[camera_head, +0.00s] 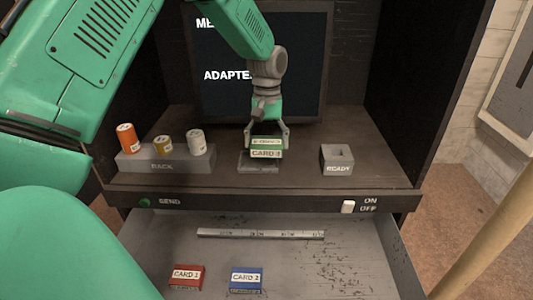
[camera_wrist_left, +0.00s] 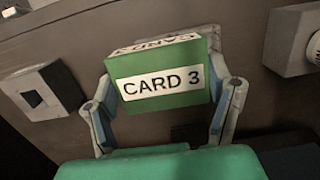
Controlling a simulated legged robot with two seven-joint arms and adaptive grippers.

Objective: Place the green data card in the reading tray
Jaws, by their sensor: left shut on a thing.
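The green data card (camera_head: 266,148), labelled CARD 3, is between the fingers of my left gripper (camera_head: 266,138). The left gripper is shut on it. In the left wrist view the card (camera_wrist_left: 160,78) fills the space between the two fingers (camera_wrist_left: 162,105), its label facing the camera. In the head view the card is right above a low grey tray (camera_head: 258,168) on the bench top. I cannot tell whether the card touches the tray. A grey corner shows behind the card in the left wrist view. My right gripper is not in view.
A dark screen (camera_head: 300,75) is behind. The open drawer (camera_head: 330,260) below holds a red card (camera_head: 187,276), a blue card (camera_head: 246,279) and a pale strip (camera_head: 260,234).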

